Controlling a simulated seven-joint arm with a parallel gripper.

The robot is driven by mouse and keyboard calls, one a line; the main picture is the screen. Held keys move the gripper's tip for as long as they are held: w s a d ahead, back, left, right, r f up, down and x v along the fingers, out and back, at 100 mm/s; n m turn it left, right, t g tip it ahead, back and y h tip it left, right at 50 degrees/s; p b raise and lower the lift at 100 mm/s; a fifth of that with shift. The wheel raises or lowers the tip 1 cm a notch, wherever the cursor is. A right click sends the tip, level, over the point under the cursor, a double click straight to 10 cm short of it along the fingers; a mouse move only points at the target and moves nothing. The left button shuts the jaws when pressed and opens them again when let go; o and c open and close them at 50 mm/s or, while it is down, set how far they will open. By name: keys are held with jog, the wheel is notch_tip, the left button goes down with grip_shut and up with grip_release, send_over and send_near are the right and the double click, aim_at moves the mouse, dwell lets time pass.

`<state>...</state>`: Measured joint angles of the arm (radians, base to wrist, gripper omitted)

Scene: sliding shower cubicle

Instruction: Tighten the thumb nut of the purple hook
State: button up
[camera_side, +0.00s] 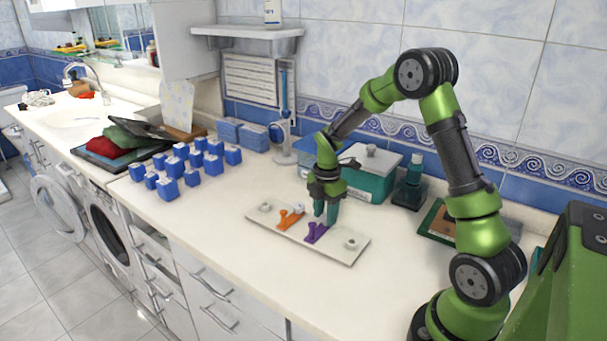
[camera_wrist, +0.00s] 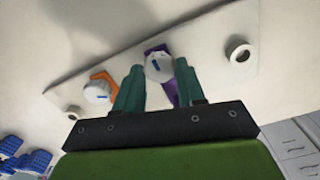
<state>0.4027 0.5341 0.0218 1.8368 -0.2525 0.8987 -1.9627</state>
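The purple hook (camera_side: 316,233) is on a pale plate (camera_side: 345,250), and its lower part shows between my fingers in the wrist view (camera_wrist: 171,88). Its white round thumb nut (camera_wrist: 159,67) has a blue mark and sits at the hook's upper end. My gripper (camera_side: 325,212) points down over the plate, with its teal fingers apart. In the wrist view, the fingertips (camera_wrist: 159,70) stand on either side of the nut, with slim gaps that look clear of it. In the side view, the fingers hide this nut.
An orange hook (camera_side: 289,220) with its own white nut (camera_wrist: 97,92) is beside the purple one. Pale rings (camera_side: 351,243) sit at the plate's ends. Several blue blocks (camera_side: 168,189) stand left, and a teal box (camera_side: 370,180) stands behind. The counter in front is clear.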

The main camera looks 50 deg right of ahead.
jog(key=shift+c, duration=1.1)
jog(key=m, duration=0.5)
jog(key=shift+w, duration=0.1)
jog(key=m, duration=0.5)
jog(key=shift+d, duration=0.1)
jog(key=shift+m, duration=0.3)
jog(key=shift+w+m, duration=0.1)
jog(key=shift+m, duration=0.4)
jog(key=m, duration=0.3)
jog(key=shift+m, duration=0.3)
